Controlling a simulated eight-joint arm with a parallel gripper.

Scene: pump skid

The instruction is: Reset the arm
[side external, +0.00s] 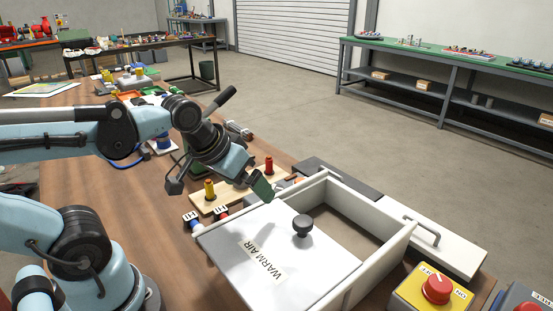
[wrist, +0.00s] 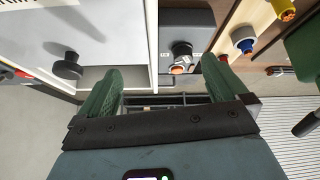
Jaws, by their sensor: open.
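My gripper (side external: 262,188) is above the bench, over the back left edge of a white box with a sliding lid labelled WARM AIR (side external: 262,258). The lid has a black knob (side external: 302,226) on top. In the wrist view, my gripper's two green fingers (wrist: 165,88) are spread apart with nothing between them. The black knob also shows in the wrist view (wrist: 68,66), left of the fingers. My gripper is apart from the knob.
A wooden board with yellow and red valves (side external: 210,190) lies behind the box. A red button on a yellow base (side external: 437,289) stands at the front right. A white drawer-like unit with a handle (side external: 450,250) is right of the box. Open floor lies beyond the bench.

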